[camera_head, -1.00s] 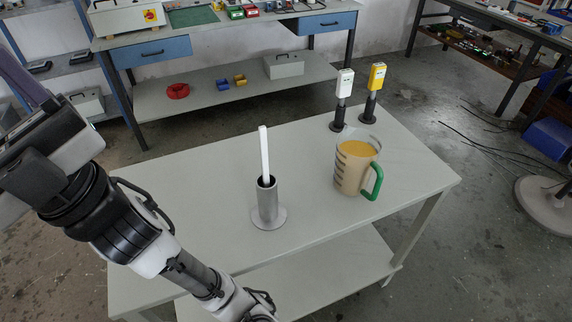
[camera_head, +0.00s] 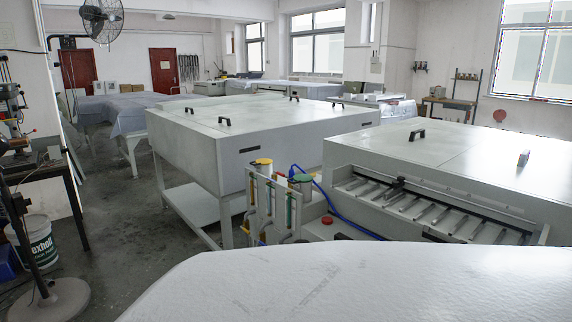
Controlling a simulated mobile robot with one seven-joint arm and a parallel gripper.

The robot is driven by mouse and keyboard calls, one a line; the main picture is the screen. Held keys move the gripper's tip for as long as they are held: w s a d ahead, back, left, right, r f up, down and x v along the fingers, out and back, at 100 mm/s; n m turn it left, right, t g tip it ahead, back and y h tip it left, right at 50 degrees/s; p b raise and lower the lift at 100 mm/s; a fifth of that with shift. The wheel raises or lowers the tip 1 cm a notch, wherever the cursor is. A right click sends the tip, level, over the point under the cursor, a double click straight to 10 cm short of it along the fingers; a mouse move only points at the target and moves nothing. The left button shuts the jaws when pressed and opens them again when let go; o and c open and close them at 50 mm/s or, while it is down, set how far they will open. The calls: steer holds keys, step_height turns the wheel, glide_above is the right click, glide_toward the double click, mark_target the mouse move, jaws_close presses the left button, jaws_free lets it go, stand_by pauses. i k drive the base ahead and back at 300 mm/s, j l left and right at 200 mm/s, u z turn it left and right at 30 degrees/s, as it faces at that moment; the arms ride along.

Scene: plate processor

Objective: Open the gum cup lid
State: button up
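Two small cups stand on the near side of the machine, by the blue hose. The right cup (camera_head: 301,185) has a paler yellowish top. Both tops appear to be on, but they are small here. I cannot tell which one is the gum cup. My gripper is not in view.
Next to the cups are a white bracket (camera_head: 265,205) with coloured handles, a blue hose (camera_head: 345,222) and a red button (camera_head: 327,219). A roller machine (camera_head: 440,160) stands at right. A white surface (camera_head: 330,285) fills the foreground. Floor (camera_head: 135,250) is open at left.

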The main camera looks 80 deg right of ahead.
mark_target(261, 161)
steer(key=z, duration=2.35)
steer(key=i+j, duration=0.15)
steer(key=i, duration=0.35)
steer(key=i+j+z, duration=0.1)
steer(key=i, duration=0.45)
steer(key=i+j, duration=0.25)
steer(key=i, duration=0.25)
steer(key=i+j+z, duration=0.1)
steer(key=i, duration=0.4)
steer(key=i+j, duration=0.35)
steer(key=i, duration=0.2)
